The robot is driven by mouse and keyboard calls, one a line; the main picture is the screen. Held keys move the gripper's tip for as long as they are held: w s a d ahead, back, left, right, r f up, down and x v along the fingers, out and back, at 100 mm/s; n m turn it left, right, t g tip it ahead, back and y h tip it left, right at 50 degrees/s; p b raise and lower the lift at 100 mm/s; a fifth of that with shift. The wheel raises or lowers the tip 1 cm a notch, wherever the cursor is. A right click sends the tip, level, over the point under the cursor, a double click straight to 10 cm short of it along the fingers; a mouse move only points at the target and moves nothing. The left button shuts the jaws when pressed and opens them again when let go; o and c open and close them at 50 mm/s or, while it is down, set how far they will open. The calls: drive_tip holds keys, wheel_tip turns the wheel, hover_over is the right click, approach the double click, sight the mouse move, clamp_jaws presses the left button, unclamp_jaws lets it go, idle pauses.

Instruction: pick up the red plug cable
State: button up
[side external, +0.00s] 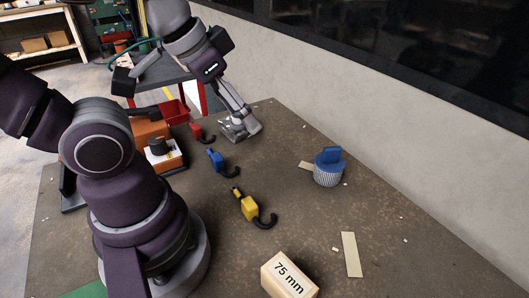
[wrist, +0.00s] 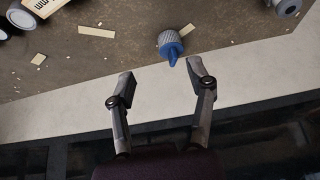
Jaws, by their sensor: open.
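The red plug cable (side external: 198,130) lies on the brown table in the side external view, a red block with a short dark curved cable. It lies left of my gripper (side external: 240,130), with a gap between them. My gripper is low near the table's far edge, and its fingers are apart with nothing between them. In the wrist view my gripper (wrist: 160,82) is open and points toward the table edge and the blue-topped knob. The red plug cable does not show in the wrist view.
A blue plug cable (side external: 216,161) and a yellow one (side external: 250,206) lie nearer. A grey knob with a blue top (side external: 328,167) stands right. A 75 mm block (side external: 289,276) is in front. A red bin (side external: 174,111) is behind left. A pale wall borders the table.

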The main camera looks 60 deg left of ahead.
drive_tip(key=m+g+y, duration=0.4)
drive_tip(key=m+g, duration=0.2)
drive_tip(key=m, duration=1.2)
approach(195, 125)
drive_tip(key=s, duration=0.1)
drive_tip(key=x, duration=0.7)
drive_tip(key=w+x, duration=0.1)
drive_tip(key=x, duration=0.3)
clamp_jaws()
